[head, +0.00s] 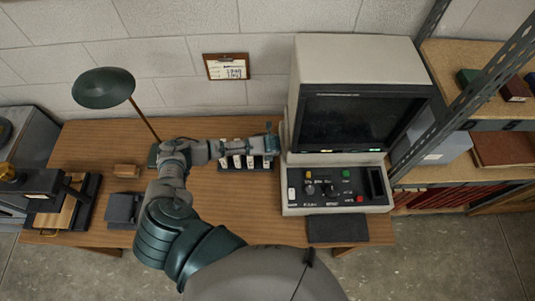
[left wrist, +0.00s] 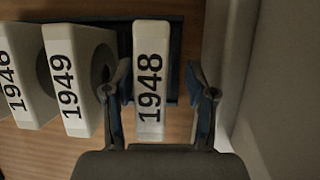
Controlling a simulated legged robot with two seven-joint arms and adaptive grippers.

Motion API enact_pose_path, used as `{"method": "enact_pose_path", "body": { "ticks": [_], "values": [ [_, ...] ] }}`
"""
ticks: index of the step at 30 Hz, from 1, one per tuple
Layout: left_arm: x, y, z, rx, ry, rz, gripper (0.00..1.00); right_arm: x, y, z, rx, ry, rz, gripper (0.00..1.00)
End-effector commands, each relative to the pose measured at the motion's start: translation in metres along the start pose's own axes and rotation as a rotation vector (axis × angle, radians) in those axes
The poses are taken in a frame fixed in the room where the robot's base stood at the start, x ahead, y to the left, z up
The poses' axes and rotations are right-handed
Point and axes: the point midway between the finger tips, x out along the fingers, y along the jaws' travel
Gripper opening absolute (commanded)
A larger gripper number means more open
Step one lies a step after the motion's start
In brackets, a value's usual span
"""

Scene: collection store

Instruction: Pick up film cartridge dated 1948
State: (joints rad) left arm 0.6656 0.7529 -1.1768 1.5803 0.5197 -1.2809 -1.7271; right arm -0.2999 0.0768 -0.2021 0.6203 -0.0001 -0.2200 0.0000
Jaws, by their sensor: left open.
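The film cartridge dated 1948 (left wrist: 150,80) is a white block with black digits. In the left wrist view it stands at the right end of a row in a dark rack (left wrist: 176,60). My left gripper (left wrist: 163,105) is open, with one finger on each side of this cartridge. I cannot tell whether the fingers touch it. The cartridge marked 1949 (left wrist: 72,80) stands just left of it, and one marked 1946 or 1948 (left wrist: 12,80) is cut off at the left edge. In the head view my left gripper (head: 270,143) is over the row's right end. My right gripper is not in view.
A beige film reader (head: 355,60) with a screen stands close to the right of the rack. A green lamp (head: 104,88) and small boxes (head: 127,171) are on the desk (head: 225,220) to the left.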

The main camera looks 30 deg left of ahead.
Motion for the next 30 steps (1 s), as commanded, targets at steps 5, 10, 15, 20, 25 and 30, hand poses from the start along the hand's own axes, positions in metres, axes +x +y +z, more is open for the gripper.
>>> {"method": "enact_pose_path", "body": {
  "ticks": [5, 10, 15, 20, 25, 30],
  "values": [
    [0.000, 0.001, 0.000, -0.001, 0.001, 0.000, 0.19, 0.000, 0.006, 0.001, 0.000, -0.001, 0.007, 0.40],
    [0.000, 0.001, 0.001, -0.001, 0.000, 0.000, 0.00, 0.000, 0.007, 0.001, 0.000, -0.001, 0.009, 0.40],
    [0.000, 0.001, 0.000, -0.001, 0.001, 0.001, 0.00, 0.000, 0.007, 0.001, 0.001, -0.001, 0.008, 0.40],
    [-0.011, 0.001, 0.006, -0.001, -0.002, -0.001, 0.00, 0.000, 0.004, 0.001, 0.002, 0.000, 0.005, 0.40],
    [-0.044, 0.002, 0.020, -0.001, -0.004, -0.003, 0.00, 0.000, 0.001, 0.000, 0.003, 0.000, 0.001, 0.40],
    [-0.075, 0.004, 0.032, -0.001, -0.002, -0.002, 0.00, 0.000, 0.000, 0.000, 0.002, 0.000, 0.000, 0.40]
  ]
}}
